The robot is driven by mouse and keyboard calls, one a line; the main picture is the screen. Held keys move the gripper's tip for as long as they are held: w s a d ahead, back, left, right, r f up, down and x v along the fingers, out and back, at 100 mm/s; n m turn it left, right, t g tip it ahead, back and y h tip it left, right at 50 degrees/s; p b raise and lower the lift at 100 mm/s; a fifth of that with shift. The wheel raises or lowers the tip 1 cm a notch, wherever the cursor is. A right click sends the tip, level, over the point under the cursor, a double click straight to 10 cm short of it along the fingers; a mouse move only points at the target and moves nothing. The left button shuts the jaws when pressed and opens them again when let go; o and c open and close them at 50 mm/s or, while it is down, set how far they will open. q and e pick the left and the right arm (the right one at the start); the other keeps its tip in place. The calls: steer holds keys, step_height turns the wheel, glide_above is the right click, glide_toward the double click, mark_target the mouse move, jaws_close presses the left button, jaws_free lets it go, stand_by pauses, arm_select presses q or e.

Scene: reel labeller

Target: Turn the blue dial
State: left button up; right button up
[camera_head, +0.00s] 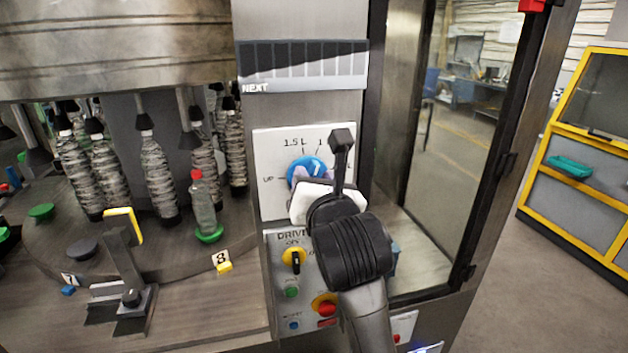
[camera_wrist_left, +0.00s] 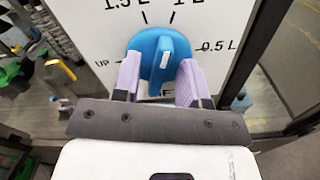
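The blue dial (camera_head: 303,165) is on a white panel with marks for UP, 1.5 L, 1 L and 0.5 L. In the left wrist view the dial (camera_wrist_left: 157,48) fills the upper middle. Its raised grip bar, with a white mark, stands nearly upright, towards the 1.5 L and 1 L ticks. My left gripper (camera_head: 312,173) is in front of the dial and hides its lower part in the head view. In the wrist view its two lilac fingers (camera_wrist_left: 160,72) are spread, one on each side of the bar, with gaps visible. My right gripper is not in view.
Below the dial are a yellow drive switch (camera_head: 294,262), a green button (camera_head: 292,292) and a red stop button (camera_head: 325,305) on yellow. A bottle carousel (camera_head: 160,245) is at left. A framed glass door (camera_head: 420,130) stands close at right.

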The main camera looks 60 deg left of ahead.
arm_select(q)
steer(key=shift+c, duration=0.2)
jaws_close()
stand_by(0.3)
steer(key=shift+w+f+m+p, duration=0.1)
steer(key=shift+m+p, duration=3.15)
steer(key=shift+p, duration=0.4)
steer(key=shift+w+f+m+p, duration=0.1)
steer(key=shift+m+p, duration=3.15)
steer(key=shift+p, duration=0.35)
